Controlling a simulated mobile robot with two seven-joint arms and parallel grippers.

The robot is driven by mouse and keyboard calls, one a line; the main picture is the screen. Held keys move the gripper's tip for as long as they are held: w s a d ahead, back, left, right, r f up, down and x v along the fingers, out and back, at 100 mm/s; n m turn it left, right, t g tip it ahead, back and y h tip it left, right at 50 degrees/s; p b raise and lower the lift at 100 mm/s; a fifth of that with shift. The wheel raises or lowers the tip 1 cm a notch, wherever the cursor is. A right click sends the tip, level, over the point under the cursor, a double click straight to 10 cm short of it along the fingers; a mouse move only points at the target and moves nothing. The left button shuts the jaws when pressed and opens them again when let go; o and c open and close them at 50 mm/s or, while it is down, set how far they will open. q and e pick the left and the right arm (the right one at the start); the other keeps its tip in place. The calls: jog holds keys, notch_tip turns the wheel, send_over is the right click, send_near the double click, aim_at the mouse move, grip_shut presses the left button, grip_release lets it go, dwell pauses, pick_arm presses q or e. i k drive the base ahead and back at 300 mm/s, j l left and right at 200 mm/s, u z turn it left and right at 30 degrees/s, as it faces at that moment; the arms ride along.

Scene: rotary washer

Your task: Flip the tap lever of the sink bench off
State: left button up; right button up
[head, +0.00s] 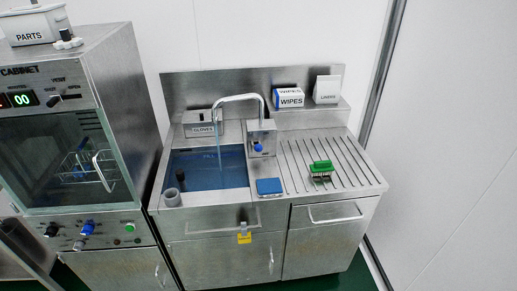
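The sink bench (272,203) stands in the middle of the view. Its curved metal tap (240,98) arches over the basin, and a thin blue stream of water (218,135) falls from the spout into blue water in the basin (208,172). A metal box (262,132) stands at the tap's base, with a small blue-tipped part (258,147) on its front that looks like the tap lever. It is too small to tell its exact angle. Neither of my grippers is in view.
A cabinet (140,100) with a glass front stands close on the left. A blue sponge-like block (268,187) and a green-topped brush (321,167) lie right of the basin. Wipes (290,98) and liners (327,90) boxes sit on the back ledge. A grey ring (172,198) is at the basin's front-left corner.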

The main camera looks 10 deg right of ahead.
aim_at(257, 148)
jog(key=i+l+u, duration=0.2)
jog(key=i+l, duration=0.15)
jog(key=i, duration=0.3)
jog(key=i+l+u, duration=0.2)
jog(key=i+l, duration=0.3)
jog(key=i, duration=0.15)
